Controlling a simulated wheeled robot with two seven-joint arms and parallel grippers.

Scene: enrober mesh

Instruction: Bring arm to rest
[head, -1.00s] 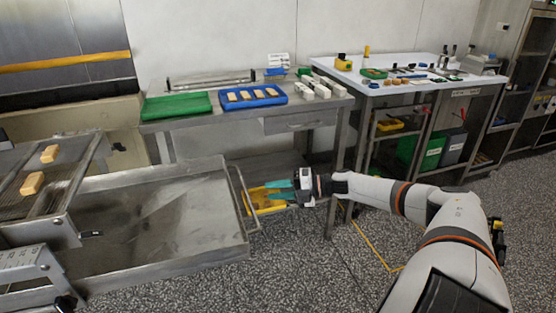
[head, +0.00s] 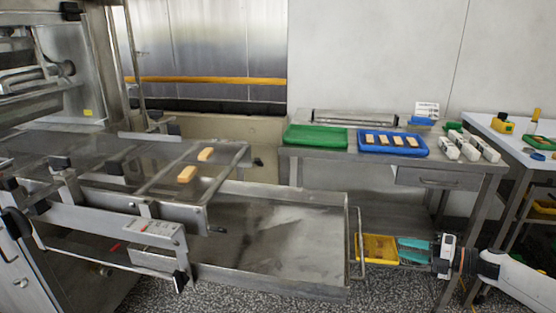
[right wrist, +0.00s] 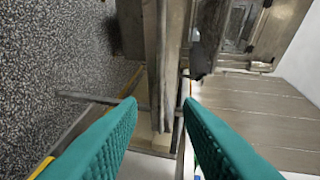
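My right gripper (head: 400,249) has two teal ribbed fingers. They are spread apart with nothing between them in the head view. It is low at the right, in front of the lower part of the steel table and beside a yellow tray (head: 374,248). In the right wrist view the gripper (right wrist: 160,102) also shows open and empty, with a steel leg or bar beyond the fingers. My right arm reaches in from the lower right corner. My left arm and gripper are not in view.
A mesh conveyor (head: 110,160) holds two tan bars (head: 187,174). A steel catch tray (head: 280,240) sits below it, its wire handle close to my right gripper.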

